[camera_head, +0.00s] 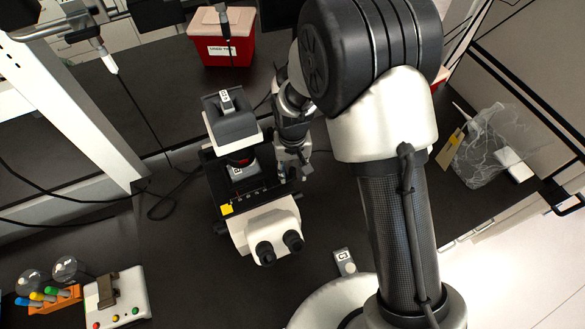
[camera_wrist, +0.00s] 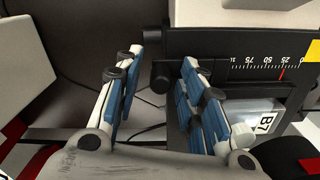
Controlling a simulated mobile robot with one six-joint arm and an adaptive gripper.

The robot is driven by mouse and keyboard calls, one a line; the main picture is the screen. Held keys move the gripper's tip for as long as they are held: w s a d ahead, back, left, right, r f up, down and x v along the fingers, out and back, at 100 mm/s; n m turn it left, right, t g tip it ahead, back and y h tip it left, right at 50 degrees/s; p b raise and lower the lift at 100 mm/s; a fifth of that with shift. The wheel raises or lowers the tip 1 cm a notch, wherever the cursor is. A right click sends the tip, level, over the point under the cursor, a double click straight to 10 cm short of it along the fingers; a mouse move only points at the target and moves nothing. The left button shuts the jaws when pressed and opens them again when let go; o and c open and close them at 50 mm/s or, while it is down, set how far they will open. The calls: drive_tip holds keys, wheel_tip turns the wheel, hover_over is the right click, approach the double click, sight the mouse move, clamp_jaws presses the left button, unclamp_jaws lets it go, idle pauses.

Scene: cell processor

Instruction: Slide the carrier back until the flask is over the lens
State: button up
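The microscope (camera_head: 262,222) stands on the dark bench with its eyepieces toward me. The flask (camera_head: 243,170) lies on its black stage. In the wrist view the clear flask (camera_wrist: 240,108), labelled B7, sits in the black carrier (camera_wrist: 205,42). The carrier has a white scale marked 75, 50, 25, with a red pointer near 25. A dark knob (camera_wrist: 160,76) is at the carrier's left end. My gripper (camera_head: 293,172) is at the stage's right side. Its blue-padded fingers (camera_wrist: 161,72) are apart, one on each side of the knob in the picture. I cannot make out the lens.
A red bin (camera_head: 222,48) stands behind the microscope. A control box (camera_head: 117,298) and an orange rack (camera_head: 55,299) with coloured caps are at front left. A small C3-labelled item (camera_head: 344,262) lies in front. A clear bag (camera_head: 490,145) is at right. Cables run at left.

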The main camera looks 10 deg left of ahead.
drive_tip(key=shift+r, duration=0.1)
wheel_tip(320, 180, up, 12)
idle(0.5)
idle(0.5)
